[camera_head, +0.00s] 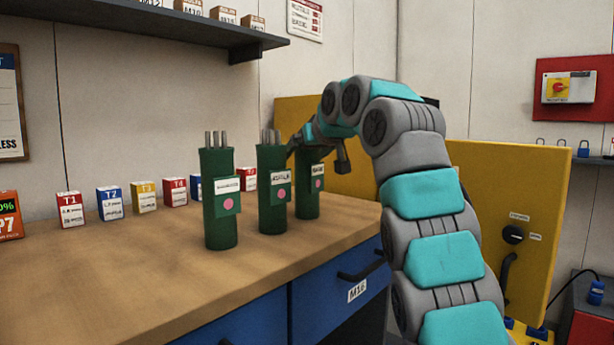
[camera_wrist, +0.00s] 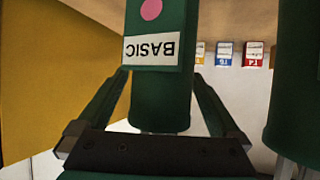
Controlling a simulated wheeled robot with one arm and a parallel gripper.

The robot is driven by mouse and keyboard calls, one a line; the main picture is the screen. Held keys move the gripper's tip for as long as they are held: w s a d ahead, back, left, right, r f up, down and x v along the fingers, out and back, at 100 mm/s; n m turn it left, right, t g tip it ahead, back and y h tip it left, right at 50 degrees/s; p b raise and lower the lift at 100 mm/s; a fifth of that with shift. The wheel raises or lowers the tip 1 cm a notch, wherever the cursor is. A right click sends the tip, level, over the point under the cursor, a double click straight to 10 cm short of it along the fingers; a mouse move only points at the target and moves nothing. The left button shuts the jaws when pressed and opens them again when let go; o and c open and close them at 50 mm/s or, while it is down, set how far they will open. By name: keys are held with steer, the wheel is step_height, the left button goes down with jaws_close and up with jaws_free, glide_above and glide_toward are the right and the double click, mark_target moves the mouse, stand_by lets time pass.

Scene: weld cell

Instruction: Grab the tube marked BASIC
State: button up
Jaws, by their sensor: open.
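The green tube marked BASIC (camera_wrist: 158,108) is upright in the wrist view, which shows the scene upside down. Its white label and pink dot face the camera. The fingers of my gripper (camera_wrist: 160,80) are open, one on each side of the tube; I cannot tell whether either touches it. In the head view my gripper (camera_head: 299,141) is at the top of the rightmost green tube (camera_head: 309,195), partly hiding it. Two other green tubes, the middle one (camera_head: 271,215) and the left one (camera_head: 219,225), stand on the bench with grey rods sticking out.
The wooden bench (camera_head: 120,275) has a row of small boxes at the back, such as the red T1 box (camera_head: 70,210). The middle tube is close beside the rightmost one. A shelf (camera_head: 130,27) hangs above. The front left of the bench is clear.

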steer(key=shift+w+a+f, duration=0.1)
steer(key=shift+w+a, duration=0.05)
steer(key=shift+w, duration=0.05)
jaws_close()
stand_by(0.7)
